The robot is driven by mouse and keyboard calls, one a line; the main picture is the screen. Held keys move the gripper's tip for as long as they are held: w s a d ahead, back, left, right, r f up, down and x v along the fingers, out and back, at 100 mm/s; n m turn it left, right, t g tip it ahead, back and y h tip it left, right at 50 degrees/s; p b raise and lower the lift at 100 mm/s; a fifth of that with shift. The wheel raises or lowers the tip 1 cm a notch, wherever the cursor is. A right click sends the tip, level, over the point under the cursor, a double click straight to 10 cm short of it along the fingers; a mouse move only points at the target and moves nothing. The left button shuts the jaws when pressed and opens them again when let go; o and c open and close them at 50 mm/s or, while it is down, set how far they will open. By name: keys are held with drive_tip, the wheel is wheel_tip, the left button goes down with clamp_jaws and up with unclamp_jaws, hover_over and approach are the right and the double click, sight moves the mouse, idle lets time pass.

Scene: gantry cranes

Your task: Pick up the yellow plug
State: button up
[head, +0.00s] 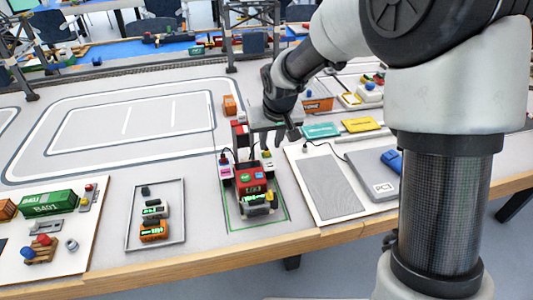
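My gripper (287,136) hangs over the table just behind the red machine, its dark fingertips pointing down. The fingers are small here and I cannot tell whether they are apart or closed on anything. A small yellow part (273,198) shows at the machine's front right. I cannot tell whether it is the yellow plug; no plug is clearly recognisable in this view.
A pink-and-white block (225,172) stands left of the machine. A tray (182,218) holds small blocks. Right are a board with a grey pad (330,185), a grey box (376,170), a teal card (321,130) and a yellow card (362,125). A green container (48,202) lies far left.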

sight(267, 151)
drive_tip(key=x, duration=0.3)
drive_tip(key=b+x, duration=0.1)
drive_tip(key=x, duration=0.1)
drive_tip(key=shift+w+a+f, duration=0.2)
drive_tip(key=shift+w+f, duration=0.05)
drive_tip(key=shift+w, duration=0.25)
clamp_jaws()
